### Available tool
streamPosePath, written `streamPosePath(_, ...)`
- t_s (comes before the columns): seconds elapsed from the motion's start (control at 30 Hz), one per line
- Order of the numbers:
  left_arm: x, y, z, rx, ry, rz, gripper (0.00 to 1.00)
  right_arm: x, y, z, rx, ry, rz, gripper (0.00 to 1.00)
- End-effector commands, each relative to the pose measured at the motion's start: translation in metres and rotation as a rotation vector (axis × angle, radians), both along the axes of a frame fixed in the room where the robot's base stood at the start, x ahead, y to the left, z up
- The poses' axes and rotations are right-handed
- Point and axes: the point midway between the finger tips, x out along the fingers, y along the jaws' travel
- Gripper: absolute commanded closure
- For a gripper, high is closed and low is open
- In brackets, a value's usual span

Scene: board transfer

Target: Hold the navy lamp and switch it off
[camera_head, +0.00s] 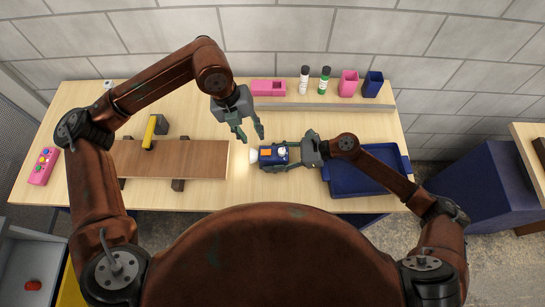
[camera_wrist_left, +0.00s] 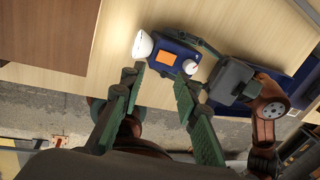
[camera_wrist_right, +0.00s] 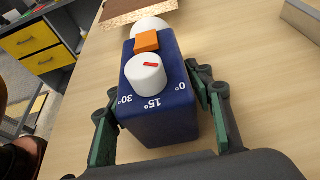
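The navy lamp (camera_head: 268,159) lies on the table near the centre, its white head (camera_wrist_left: 143,44) lit and throwing a glow on the wood. Its body has an orange block (camera_wrist_right: 147,41) and a white dial (camera_wrist_right: 146,75) with a red mark, beside printed 0°, 15° and 30°. My right gripper (camera_head: 291,157) is shut on the lamp from its dial end, one finger along each side; it also shows in the right wrist view (camera_wrist_right: 155,85). My left gripper (camera_head: 248,135) is open and empty, above and left of the lamp; the left wrist view shows its spread fingers (camera_wrist_left: 157,88).
A blue tray (camera_head: 385,152) stands at right under my right arm. Pink (camera_head: 349,82) and navy cups (camera_head: 373,84) and two bottles (camera_head: 324,80) stand behind.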

Motion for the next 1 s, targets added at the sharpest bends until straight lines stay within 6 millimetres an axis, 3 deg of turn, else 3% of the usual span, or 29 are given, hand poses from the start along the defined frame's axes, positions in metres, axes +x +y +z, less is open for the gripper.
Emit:
streamPosePath(0.47,0.000,0.000,0.000,0.000,0.000,0.000,0.71,0.000,0.000,0.000,0.000,0.000,0.000,0.87)
streamPosePath(0.67,-0.002,0.001,-0.002,-0.026,0.028,0.046,0.83,0.000,0.000,0.000,0.000,0.000,0.000,0.89)
streamPosePath(0.9,-0.010,0.009,-0.005,-0.218,0.249,0.419,0.99,0.000,0.000,0.000,0.000,0.000,0.000,0.89)
streamPosePath(1.0,-0.011,0.017,-0.002,-0.313,0.385,0.633,1.00,0.000,0.000,0.000,0.000,0.000,0.000,0.89)
